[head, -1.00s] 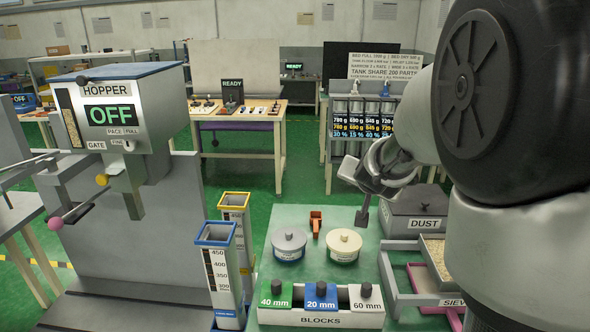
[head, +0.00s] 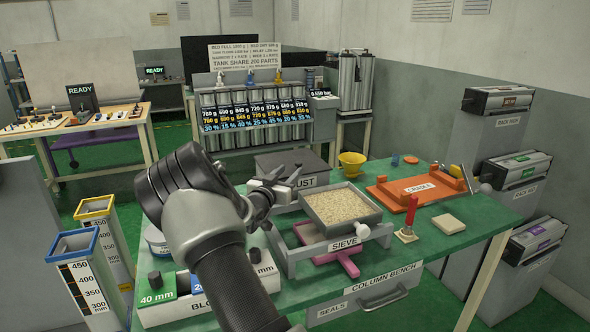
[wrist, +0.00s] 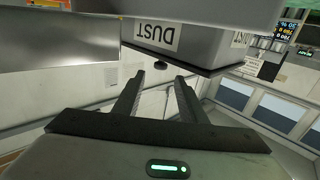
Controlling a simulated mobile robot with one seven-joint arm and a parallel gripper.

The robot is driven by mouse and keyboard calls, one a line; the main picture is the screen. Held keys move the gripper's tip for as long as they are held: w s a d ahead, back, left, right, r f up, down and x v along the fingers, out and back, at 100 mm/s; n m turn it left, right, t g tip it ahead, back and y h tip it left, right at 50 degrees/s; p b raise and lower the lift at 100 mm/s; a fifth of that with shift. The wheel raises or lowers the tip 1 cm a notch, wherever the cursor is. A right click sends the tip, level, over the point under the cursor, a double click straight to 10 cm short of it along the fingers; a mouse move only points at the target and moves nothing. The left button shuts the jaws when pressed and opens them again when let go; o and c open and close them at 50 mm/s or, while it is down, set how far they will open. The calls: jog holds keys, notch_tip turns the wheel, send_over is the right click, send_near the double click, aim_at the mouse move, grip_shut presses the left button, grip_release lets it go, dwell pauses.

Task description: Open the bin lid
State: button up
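The dust bin (head: 308,182) is a grey box labelled DUST at the back of the green bench. Its dark flat lid (head: 285,163) lies shut on top. In the wrist view the bin (wrist: 205,45) appears upside down, with the dark lid edge (wrist: 185,60) and a small dark round knob (wrist: 160,65) just beyond my fingertips. My gripper (head: 285,183) is at the bin's front left in the head view and overlaps part of it. In the wrist view my gripper (wrist: 156,85) has its two fingers apart with nothing between them.
The sieve tray (head: 342,207) full of grains stands just right of my gripper. A yellow funnel (head: 352,163) is right of the bin. An orange cradle (head: 418,188) and a red-handled stamp (head: 409,220) are farther right. The blocks rack (head: 205,300) is partly behind my arm.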

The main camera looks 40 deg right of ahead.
aim_at(296, 165)
jog(key=x, duration=0.6)
jog(key=shift+a+b, duration=0.1)
jog(key=shift+b, duration=0.2)
grip_shut()
